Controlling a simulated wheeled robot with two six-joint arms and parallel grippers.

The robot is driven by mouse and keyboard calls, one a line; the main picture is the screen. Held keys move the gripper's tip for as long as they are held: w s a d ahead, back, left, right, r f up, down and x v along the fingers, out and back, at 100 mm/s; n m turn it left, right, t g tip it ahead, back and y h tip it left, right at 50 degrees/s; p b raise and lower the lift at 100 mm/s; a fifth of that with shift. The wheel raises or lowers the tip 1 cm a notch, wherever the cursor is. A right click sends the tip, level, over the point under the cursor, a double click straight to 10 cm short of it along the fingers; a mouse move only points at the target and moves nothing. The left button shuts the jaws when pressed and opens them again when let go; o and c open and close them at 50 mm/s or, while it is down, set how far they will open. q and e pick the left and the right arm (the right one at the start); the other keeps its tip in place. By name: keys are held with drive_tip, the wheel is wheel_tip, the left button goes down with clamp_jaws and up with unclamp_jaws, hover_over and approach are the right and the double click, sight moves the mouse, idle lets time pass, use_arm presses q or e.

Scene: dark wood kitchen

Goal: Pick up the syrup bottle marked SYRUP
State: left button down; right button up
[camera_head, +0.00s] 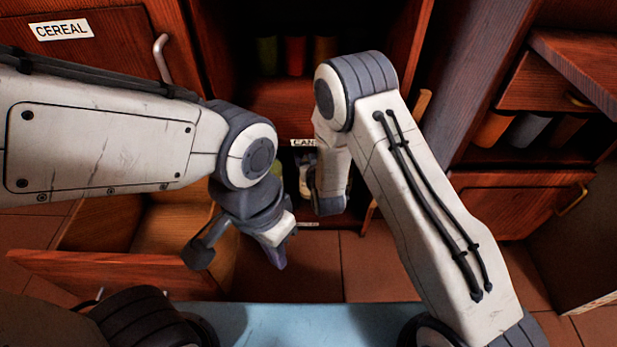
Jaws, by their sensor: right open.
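I cannot make out a bottle marked SYRUP in the head view. Small pale and yellowish items (305,160) show in the dark opening of the middle cabinet, under a partly covered label; they are too small and hidden to name. My right gripper (329,198) is at that opening, just right of these items, and points away from me. It is open, and its fingertips are largely hidden, so I cannot see whether it touches anything.
An open wooden drawer (115,268) juts out at lower left. A door marked CEREAL (62,30) is at upper left. Several coloured containers (295,55) stand on the upper middle shelf. More cylinders (528,130) sit in the right cabinet. Tiled floor (375,270) lies below.

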clamp_jaws()
idle(1.4)
